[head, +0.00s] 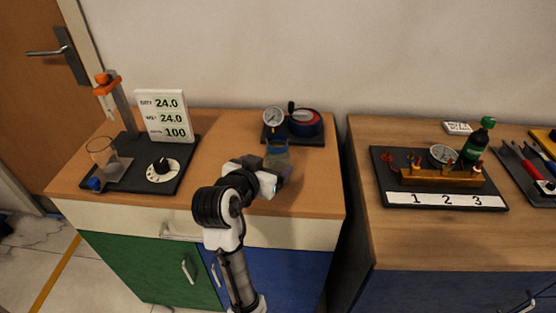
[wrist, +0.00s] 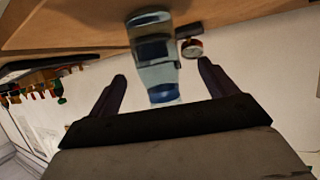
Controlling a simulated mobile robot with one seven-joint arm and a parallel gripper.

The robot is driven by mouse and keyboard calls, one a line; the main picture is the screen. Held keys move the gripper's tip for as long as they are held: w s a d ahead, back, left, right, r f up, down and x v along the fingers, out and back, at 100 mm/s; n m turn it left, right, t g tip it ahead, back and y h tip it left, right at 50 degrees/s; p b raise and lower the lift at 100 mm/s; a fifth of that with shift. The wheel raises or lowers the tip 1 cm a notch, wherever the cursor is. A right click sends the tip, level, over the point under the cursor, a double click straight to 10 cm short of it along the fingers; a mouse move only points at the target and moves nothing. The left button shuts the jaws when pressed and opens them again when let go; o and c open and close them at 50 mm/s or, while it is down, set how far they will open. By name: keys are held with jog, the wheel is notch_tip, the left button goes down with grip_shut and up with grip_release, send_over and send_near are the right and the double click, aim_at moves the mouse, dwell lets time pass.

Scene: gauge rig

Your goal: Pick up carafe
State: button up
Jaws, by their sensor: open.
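The carafe (head: 277,150) is a clear vessel with a blue band near its top, standing on the wooden cabinet top toward its right side. In the wrist view the carafe (wrist: 154,58) appears between my two fingers, with space on both sides. My gripper (head: 280,174) is just in front of the carafe in the head view and hides its lower part. In the wrist view my gripper (wrist: 162,70) is open and empty, its fingers spread wide. I cannot tell how deep the carafe sits between the fingers.
Behind the carafe, a dark board (head: 306,139) bears a pressure gauge (head: 273,118) and a red-rimmed round device (head: 304,122). A gap separates the right-hand bench (head: 400,235).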

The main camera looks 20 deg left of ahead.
aim_at(277, 158)
jog(key=shift+d+p+x, duration=0.15)
jog(key=shift+p+x, duration=0.3)
jog(key=shift+x, duration=1.1)
jog(key=shift+d+p+x, duration=0.1)
jog(key=shift+p+x, duration=0.3)
jog(key=shift+x, duration=1.15)
jog(key=shift+r, duration=0.1)
jog(key=c, duration=1.3)
